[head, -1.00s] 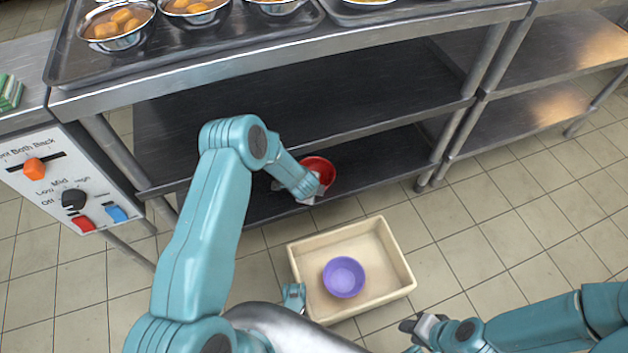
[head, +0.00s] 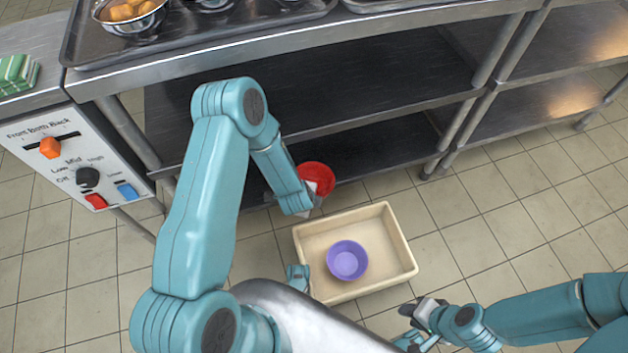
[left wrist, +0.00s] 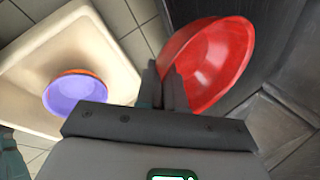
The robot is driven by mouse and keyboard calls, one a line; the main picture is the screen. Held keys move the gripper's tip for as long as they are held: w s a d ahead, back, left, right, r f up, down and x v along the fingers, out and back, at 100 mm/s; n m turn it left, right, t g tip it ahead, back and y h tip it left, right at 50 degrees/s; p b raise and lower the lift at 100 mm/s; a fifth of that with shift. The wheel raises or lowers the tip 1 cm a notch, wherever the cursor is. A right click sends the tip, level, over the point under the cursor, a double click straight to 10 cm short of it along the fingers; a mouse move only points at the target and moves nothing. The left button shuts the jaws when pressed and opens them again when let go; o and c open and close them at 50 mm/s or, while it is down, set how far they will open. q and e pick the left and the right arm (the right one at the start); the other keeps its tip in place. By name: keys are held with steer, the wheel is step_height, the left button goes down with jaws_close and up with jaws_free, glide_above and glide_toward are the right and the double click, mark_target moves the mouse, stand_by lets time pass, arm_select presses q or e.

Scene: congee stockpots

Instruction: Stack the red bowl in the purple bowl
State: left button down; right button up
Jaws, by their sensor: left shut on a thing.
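The red bowl (head: 319,176) is held at its rim by my left gripper (head: 312,200), between the shelf's front and the bin. In the left wrist view the red bowl (left wrist: 215,62) is tilted, with its wall between the fingers (left wrist: 165,88). The purple bowl (head: 347,260) stands upright on the floor of the cream bin, apart from the red bowl; it also shows in the left wrist view (left wrist: 72,93), with an orange tint on its rim. My right gripper (head: 411,325) is low at the right of the bin; its finger gap is unclear.
The cream bin (head: 398,235) sits on the tiled floor (head: 470,255). A steel shelf unit (head: 370,150) stands behind it, with a tray and metal bowls of food (head: 130,18) on top. A control panel (head: 75,165) is at the left.

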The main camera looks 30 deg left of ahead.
arm_select(q)
steer(key=s+d, duration=0.1)
steer(key=s, duration=0.5)
steer(key=shift+s+d+p, duration=0.35)
steer(key=shift+s+p, duration=0.05)
arm_select(e)
steer(key=shift+s+a+r, duration=0.1)
steer(key=shift+r, duration=0.3)
arm_select(q)
steer(key=shift+s, duration=0.1)
